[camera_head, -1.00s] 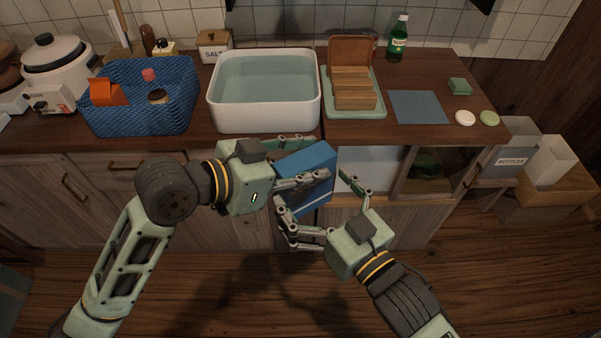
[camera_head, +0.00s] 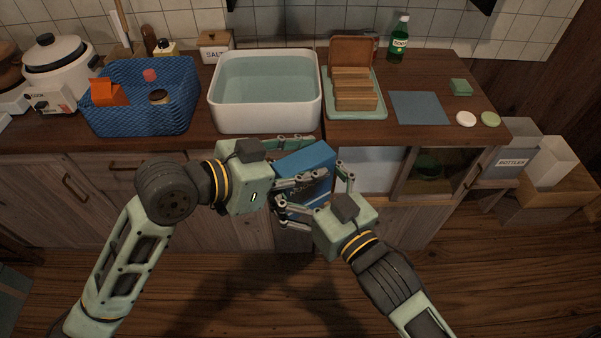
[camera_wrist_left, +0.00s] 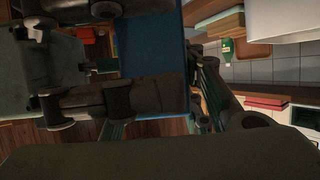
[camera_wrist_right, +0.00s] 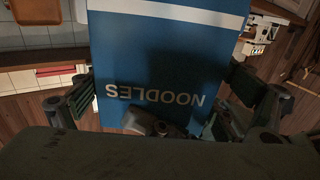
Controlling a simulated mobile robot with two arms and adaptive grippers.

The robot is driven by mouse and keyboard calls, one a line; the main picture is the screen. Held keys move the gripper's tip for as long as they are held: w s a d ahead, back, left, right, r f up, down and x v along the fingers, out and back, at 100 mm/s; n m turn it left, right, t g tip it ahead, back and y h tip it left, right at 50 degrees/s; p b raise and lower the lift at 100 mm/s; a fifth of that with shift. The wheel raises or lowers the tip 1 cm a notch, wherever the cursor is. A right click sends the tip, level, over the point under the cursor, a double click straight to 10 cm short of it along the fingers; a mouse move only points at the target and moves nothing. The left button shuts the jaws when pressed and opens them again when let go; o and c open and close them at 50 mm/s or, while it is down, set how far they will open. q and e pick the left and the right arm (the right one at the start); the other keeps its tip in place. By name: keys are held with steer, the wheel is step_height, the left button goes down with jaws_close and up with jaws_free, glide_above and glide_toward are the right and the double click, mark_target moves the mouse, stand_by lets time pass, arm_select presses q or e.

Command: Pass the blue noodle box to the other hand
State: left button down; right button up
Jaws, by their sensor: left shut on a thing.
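The blue noodle box (camera_head: 300,160) is held in the air in front of the counter. My left gripper (camera_head: 314,155) is shut on it, with fingers along its near and far sides. The box fills the middle of the left wrist view (camera_wrist_left: 150,45). My right gripper (camera_head: 312,188) is open around the lower end of the box. In the right wrist view the box (camera_wrist_right: 165,65) stands between its spread fingers, with gaps visible at both sides, and the word NOODLES reads upside down. Whether any right finger touches the box is unclear.
On the counter behind stand a blue basket (camera_head: 125,118), a white water-filled basin (camera_head: 265,116), a green tray (camera_head: 350,113) with wooden pieces and a green bottle (camera_head: 399,42). A bin marked BOTTLES (camera_head: 512,160) stands at right. The floor in front is clear.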

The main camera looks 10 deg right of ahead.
arm_select(q)
steer(key=shift+s+d+r, duration=0.15)
steer(key=shift+s+d, duration=0.15)
steer(key=shift+d, duration=0.05)
arm_select(e)
steer(key=shift+s+a+r, duration=0.15)
steer(key=shift+a, duration=0.15)
steer(key=c, duration=0.6)
arm_select(q)
steer(key=c, duration=1.5)
jaws_free()
steer(key=shift+c, duration=0.2)
steer(key=o, duration=0.4)
steer(key=shift+w+a, duration=0.1)
arm_select(e)
steer(key=shift+d, duration=0.1)
arm_select(q)
steer(key=shift+a, duration=0.1)
